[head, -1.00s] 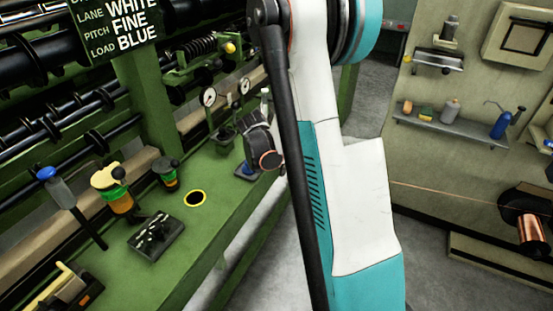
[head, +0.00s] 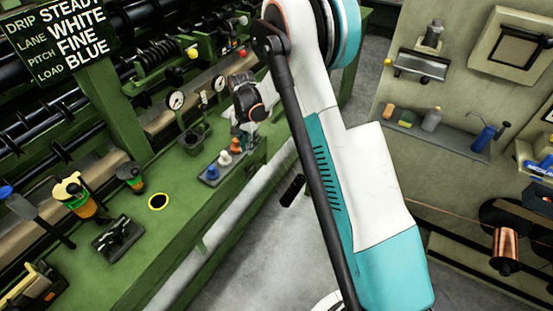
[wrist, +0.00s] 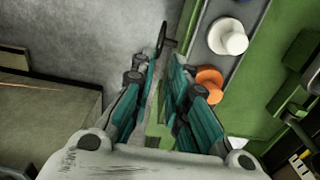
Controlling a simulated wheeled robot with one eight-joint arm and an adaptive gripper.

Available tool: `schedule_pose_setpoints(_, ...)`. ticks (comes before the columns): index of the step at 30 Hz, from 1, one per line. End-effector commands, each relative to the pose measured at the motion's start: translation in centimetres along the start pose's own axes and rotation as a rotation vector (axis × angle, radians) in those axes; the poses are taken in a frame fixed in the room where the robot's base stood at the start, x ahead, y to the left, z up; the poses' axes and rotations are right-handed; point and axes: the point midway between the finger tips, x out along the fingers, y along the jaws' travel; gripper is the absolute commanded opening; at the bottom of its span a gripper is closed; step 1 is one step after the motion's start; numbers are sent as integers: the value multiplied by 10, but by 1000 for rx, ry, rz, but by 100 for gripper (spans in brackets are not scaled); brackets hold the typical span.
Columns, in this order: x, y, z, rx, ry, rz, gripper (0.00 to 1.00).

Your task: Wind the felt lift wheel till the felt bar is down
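A thin black wheel (wrist: 162,38), seen nearly edge-on, stands off the front of the green bench, just beyond my fingertips in the wrist view. It may be the felt lift wheel. A black ribbed part (head: 292,190) shows beside the bench front in the head view; I cannot tell if it is the same thing. In the head view my wrist is over the bench edge and the fingers are hidden. A tan strip (head: 158,122) behind the bench may be the felt bar; its height is unclear.
A grey plate with blue (head: 213,172), white (head: 224,157) and orange (head: 236,146) knobs lies by the bench edge, close to my gripper. A sign (head: 62,38) hangs at upper left. Grey floor (head: 330,150) is open between bench and right-hand wall shelf (head: 450,138).

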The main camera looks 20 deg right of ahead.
Motion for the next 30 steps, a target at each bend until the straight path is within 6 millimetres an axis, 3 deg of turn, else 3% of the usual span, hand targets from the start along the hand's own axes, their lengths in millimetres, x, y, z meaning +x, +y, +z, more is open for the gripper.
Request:
schedule_pose_setpoints(5,22,-1,1,-1,-2,0,15)
schedule_pose_setpoints(21,120,0,0,0,0,0,15)
schedule_pose_setpoints(30,137,0,0,0,0,0,15)
